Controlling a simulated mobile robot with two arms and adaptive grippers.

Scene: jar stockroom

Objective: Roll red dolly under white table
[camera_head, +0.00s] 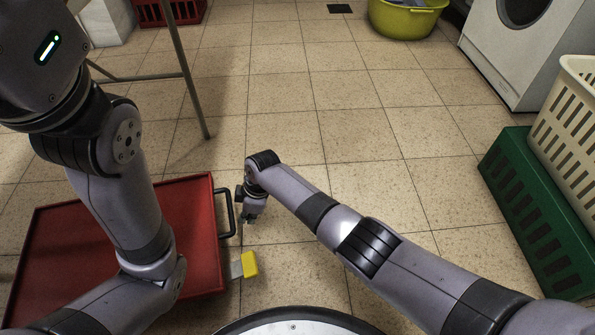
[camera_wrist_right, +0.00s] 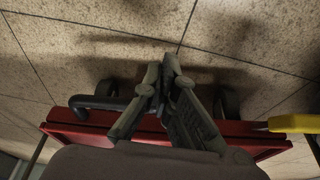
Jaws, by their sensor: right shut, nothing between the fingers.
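The red dolly (camera_head: 200,225) is a flat tray with a raised rim on the floor at the lower left, partly hidden behind my left arm. A black handle (camera_head: 230,213) and a yellow tab (camera_head: 250,264) stick out from its right side. In the right wrist view the dolly's red rim (camera_wrist_right: 90,128), black handle (camera_wrist_right: 92,103) and yellow tab (camera_wrist_right: 292,123) show. My right gripper (camera_head: 241,228) points down beside the handle and is shut and empty; its fingertips (camera_wrist_right: 171,60) meet. Contact with the handle is unclear. My left gripper is out of view. No white tabletop shows.
Thin grey legs with a crossbar (camera_head: 186,70) stand at the upper left, beyond the dolly. A red crate (camera_head: 168,14) and a yellow-green tub (camera_head: 405,22) are at the back. A white machine (camera_head: 520,50) and a green crate (camera_head: 535,215) line the right. The middle floor is clear.

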